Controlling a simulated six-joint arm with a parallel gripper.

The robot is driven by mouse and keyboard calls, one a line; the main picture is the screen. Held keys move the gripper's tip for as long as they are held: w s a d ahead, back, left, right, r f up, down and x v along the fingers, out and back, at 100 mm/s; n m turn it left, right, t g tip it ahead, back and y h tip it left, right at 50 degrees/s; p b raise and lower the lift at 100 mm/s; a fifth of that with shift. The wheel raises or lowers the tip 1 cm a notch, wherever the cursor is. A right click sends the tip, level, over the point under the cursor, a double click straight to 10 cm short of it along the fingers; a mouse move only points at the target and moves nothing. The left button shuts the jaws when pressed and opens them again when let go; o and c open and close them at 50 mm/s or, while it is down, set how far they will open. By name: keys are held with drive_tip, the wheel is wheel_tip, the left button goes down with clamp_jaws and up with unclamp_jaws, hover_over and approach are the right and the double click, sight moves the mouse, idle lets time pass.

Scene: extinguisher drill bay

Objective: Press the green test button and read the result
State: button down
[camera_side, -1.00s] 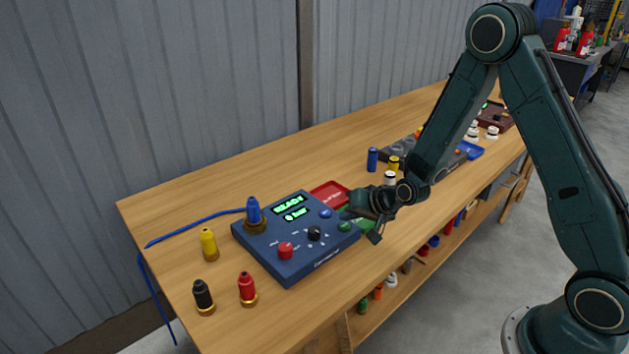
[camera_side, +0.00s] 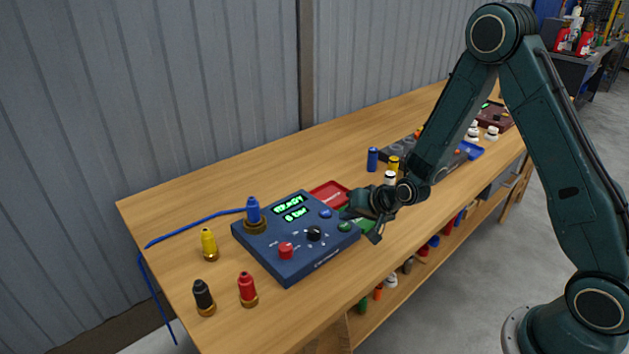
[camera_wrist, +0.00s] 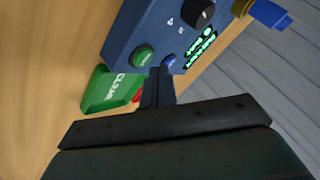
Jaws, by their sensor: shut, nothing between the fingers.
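The blue test box (camera_side: 276,260) sits on the bench; it also shows in the wrist view (camera_wrist: 128,35). Its green button (camera_side: 344,226) is near the right corner and appears clear of my fingers in the wrist view (camera_wrist: 143,57). A blue button (camera_side: 325,213) is beside it. The lit green display (camera_side: 291,208) has two lines; the lower seems to read "0 bar", the upper is too small to read surely. My gripper (camera_side: 348,213) is shut and empty at the box's right edge. In the wrist view its fingertips (camera_wrist: 158,72) are close to both buttons; contact cannot be told.
The box also carries a red button (camera_side: 285,250) and a black knob (camera_side: 314,233). A blue-capped fitting (camera_side: 253,212) joins a blue hose at its back left. Yellow, black and red fittings (camera_side: 247,289) stand to the left. A red tray (camera_side: 328,194) and green tray (camera_wrist: 108,90) are close by.

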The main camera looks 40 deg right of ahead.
sight(348, 228)
drive_tip(key=shift+f, duration=0.9)
idle(1.4)
drive_tip(key=shift+r, duration=0.9)
idle(0.3)
drive_tip(key=shift+r, duration=2.5)
